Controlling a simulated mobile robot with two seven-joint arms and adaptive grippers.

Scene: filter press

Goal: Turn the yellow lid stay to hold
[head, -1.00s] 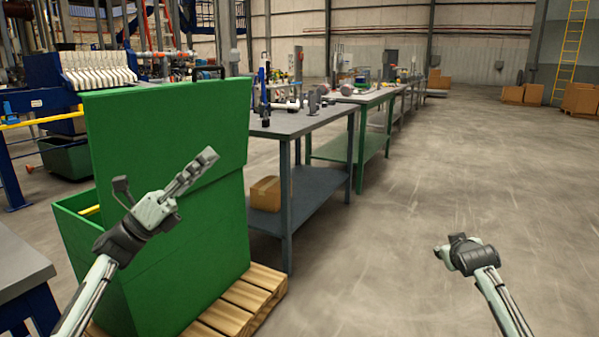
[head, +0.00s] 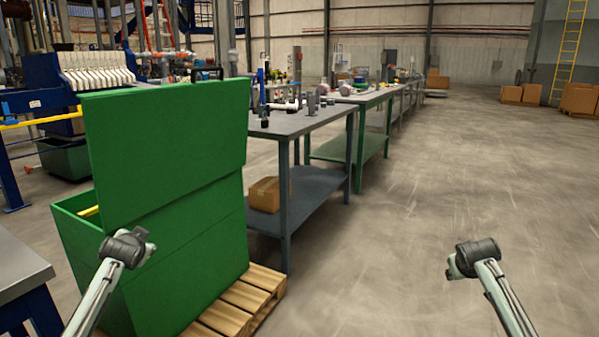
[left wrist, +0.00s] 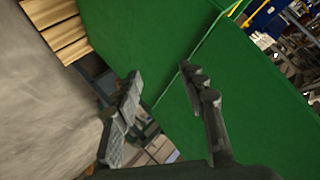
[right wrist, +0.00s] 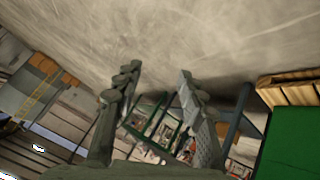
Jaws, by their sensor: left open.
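The yellow lid stay (head: 90,211) shows only as a short yellow piece inside the left rim of the green box (head: 120,280). The rest is hidden behind the raised green lid (head: 165,150). My left arm ends in front of the box in the head view, with its fingers hidden there. In the left wrist view my left gripper (left wrist: 158,76) is open and empty, with green panels beyond it. My right gripper (right wrist: 160,72) is open and empty over the floor, far to the right of the box.
The box stands on a wooden pallet (head: 240,300). A grey table (head: 20,268) is close at the left. A grey workbench (head: 310,122) with a lower shelf and a cardboard box (head: 264,194) stands behind. The floor at the right is clear.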

